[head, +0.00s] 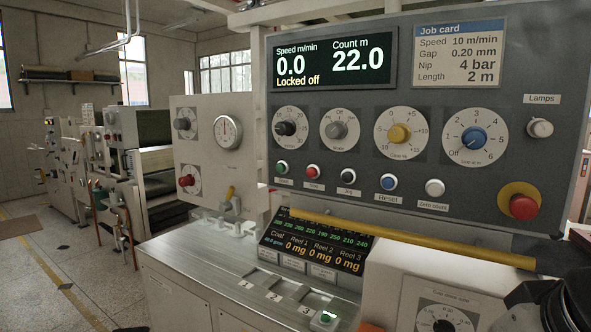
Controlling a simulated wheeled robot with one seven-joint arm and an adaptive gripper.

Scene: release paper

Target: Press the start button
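The start button (282,167) is a small green round button at the left end of the button row on the grey control panel (455,190). The small label under it is blurred. Nothing stands in front of it. The display (335,62) above reads speed 0.0, count 22.0 and "Locked off". No gripper fingers can be made out. A dark shape (555,303) fills the lower right corner, and I cannot tell whether it is part of my arm.
A red stop button (313,171), black jog button (348,175), blue reset button (388,182) and white zero count button (434,187) share the row. A red emergency button (522,206) is at right. A yellow bar (420,240) crosses below the panel.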

